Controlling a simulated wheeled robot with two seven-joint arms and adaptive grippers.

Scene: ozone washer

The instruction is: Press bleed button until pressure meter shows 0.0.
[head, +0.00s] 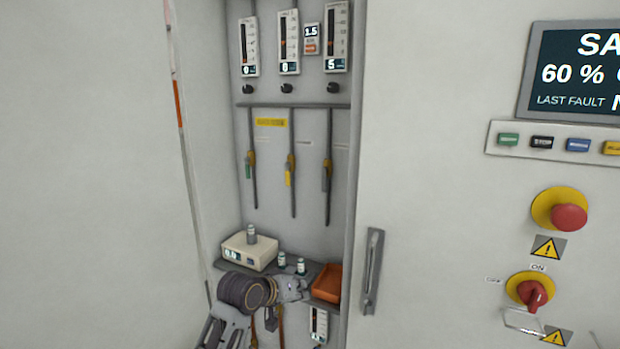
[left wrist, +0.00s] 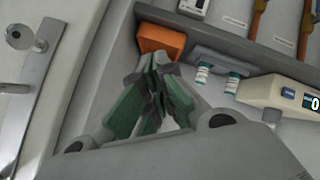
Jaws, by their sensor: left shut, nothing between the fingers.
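A small meter (head: 311,32) at the top of the open cabinet recess reads 1.5. A small orange patch (head: 310,48) sits just under its number; I cannot tell whether it is the bleed button. My left gripper (head: 300,288) is low in the recess, in front of the shelf and well below the meter. In the left wrist view its fingers (left wrist: 160,88) are together and empty, near an orange tray (left wrist: 160,39). The meter is outside the left wrist view. My right gripper is not in view.
Three flow gauges (head: 289,42) flank the meter, above pipes with valve levers (head: 290,172). A shelf holds a white instrument (head: 250,250), small vials (head: 282,260) and the orange tray (head: 327,284). The door handle (head: 373,270) and red emergency button (head: 569,217) are to the right.

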